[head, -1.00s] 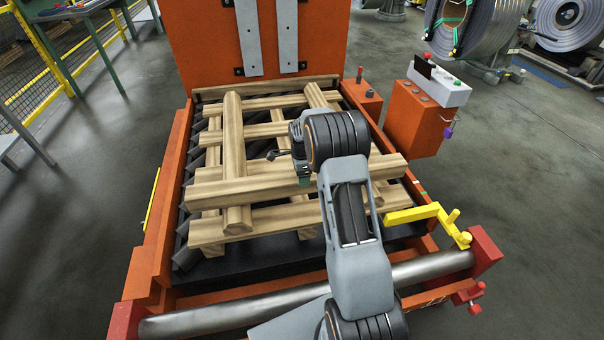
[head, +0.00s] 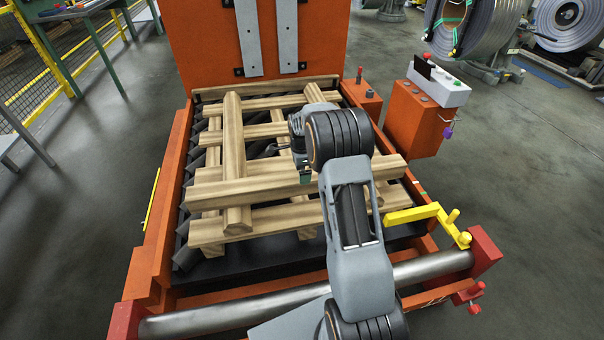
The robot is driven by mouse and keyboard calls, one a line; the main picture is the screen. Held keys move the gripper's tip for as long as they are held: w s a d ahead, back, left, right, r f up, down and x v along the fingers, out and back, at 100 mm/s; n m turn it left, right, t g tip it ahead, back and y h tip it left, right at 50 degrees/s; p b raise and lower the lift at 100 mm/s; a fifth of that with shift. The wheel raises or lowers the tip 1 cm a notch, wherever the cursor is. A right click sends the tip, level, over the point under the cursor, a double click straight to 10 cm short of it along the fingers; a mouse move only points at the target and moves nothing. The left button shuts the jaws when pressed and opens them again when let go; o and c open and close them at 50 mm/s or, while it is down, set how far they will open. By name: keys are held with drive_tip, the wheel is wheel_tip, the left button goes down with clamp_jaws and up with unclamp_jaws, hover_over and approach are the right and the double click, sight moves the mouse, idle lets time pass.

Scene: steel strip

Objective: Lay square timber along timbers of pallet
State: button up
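A long, pale square timber (head: 240,188) lies crosswise near the front of the wooden pallet (head: 262,218). It passes over two lengthwise timbers of the pallet, the left one (head: 234,135) and the right one (head: 317,97). It runs roughly parallel to the pallet's cross slats. Whether it rests on the lengthwise timbers or hangs just above them I cannot tell. My gripper (head: 304,176) is at the middle of the square timber, with a green-tipped finger against or just in front of it. My arm hides the rest of the gripper and part of the timber, so its grip is unclear.
The pallet lies on dark bars inside an orange frame (head: 160,220) with a tall orange back plate (head: 200,45). A steel roller (head: 230,317) crosses the front. A yellow bracket (head: 412,214) stands at front right, and an orange control box (head: 412,118) stands beyond the right side.

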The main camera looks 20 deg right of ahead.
wheel_tip(320, 180, up, 11)
drive_tip(key=p, duration=0.1)
idle(0.3)
idle(0.4)
drive_tip(key=s+a+r+n+t+p, duration=0.1)
drive_tip(key=s+a+r+n+p, duration=0.2)
drive_tip(key=s, duration=0.6)
drive_tip(key=s+a+r+n+t+p, duration=0.1)
drive_tip(key=s+a+r+n+p, duration=0.3)
drive_tip(key=s+r+n, duration=0.4)
drive_tip(key=s+a+r+n+t+p, duration=0.1)
drive_tip(key=s+a+r+n+p, duration=0.3)
drive_tip(key=s+n, duration=0.5)
wheel_tip(320, 180, up, 2)
drive_tip(key=shift+s+a+r+t, duration=0.1)
drive_tip(key=shift+s+a+t, duration=0.2)
